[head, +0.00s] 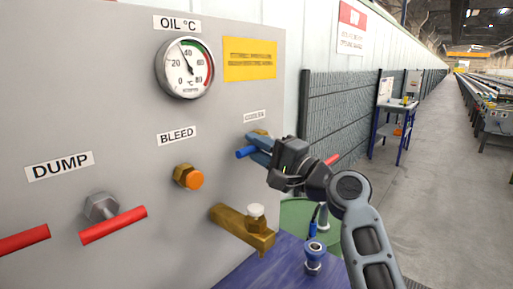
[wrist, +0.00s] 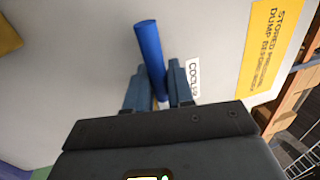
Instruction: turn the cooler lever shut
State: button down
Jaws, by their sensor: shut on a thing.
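The cooler lever is a blue bar (head: 246,152) on the grey panel (head: 120,60), below the COOLER label (head: 255,116). In the head view its left end sticks out past my gripper (head: 262,150) and lies nearly level. In the wrist view the blue lever (wrist: 149,50) runs between the two fingers of my gripper (wrist: 155,85), which are shut on it. Part of the lever and its pivot are hidden behind the fingers and the gripper body.
A brass fitting (head: 240,228) with a white knob sticks out below the lever. The orange BLEED knob (head: 195,180) and red DUMP handle (head: 113,225) are to the left. A blue surface (head: 275,262) with a blue-topped fitting (head: 315,252) lies below. Open floor is on the right.

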jog(key=c, duration=1.1)
grip_release()
jog(key=shift+b+v, duration=0.85)
jog(key=shift+v, duration=3.05)
jog(key=shift+f, duration=0.1)
